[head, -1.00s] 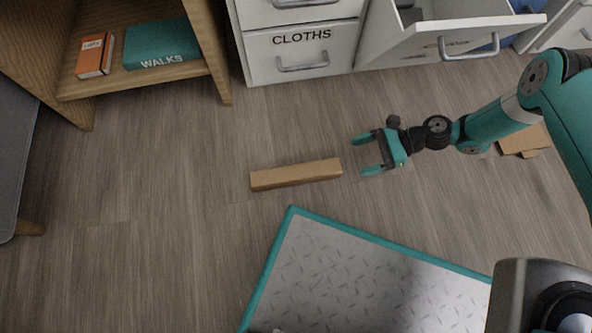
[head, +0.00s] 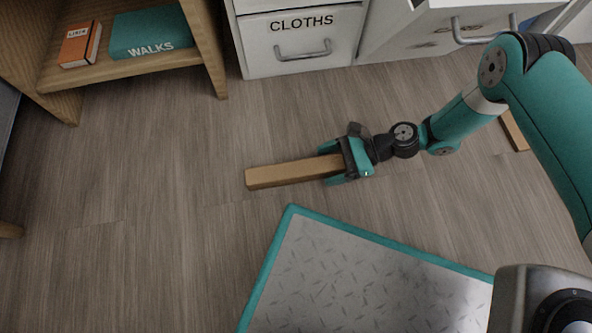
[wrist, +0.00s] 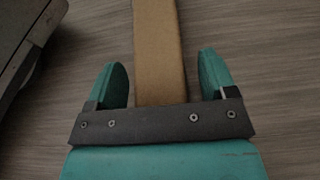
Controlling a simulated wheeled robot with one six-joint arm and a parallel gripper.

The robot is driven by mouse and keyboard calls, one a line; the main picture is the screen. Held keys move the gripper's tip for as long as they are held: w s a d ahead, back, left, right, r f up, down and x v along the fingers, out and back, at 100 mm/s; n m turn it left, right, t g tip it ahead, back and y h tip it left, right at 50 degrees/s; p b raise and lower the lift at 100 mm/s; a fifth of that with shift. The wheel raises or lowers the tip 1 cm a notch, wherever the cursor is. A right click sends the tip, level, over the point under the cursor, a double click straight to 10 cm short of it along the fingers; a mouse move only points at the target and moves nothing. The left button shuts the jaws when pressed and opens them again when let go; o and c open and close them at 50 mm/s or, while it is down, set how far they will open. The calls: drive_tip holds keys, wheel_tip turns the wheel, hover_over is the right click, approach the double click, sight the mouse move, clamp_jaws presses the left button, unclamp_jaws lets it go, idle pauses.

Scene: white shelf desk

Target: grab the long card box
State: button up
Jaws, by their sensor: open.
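The long card box (head: 285,173) is a narrow brown bar lying flat on the wood floor, in the middle of the head view. My gripper (head: 333,166) is at its right end, with the fingers on either side of the box. In the wrist view the box (wrist: 158,50) runs away from me between the two teal fingertips of my gripper (wrist: 164,80). The gripper is open, with a gap between each finger and the box; the left gap looks narrower. The near end of the box is hidden behind the dark gripper bar.
A white drawer labelled CLOTHS (head: 300,40) and an open drawer (head: 440,25) stand behind. A wooden shelf (head: 140,75) with books is at back left. Another brown piece (head: 514,132) lies at right. The floor left of the box is clear.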

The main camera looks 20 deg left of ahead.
drive_tip(key=c, duration=1)
drive_tip(key=shift+r, duration=0.1)
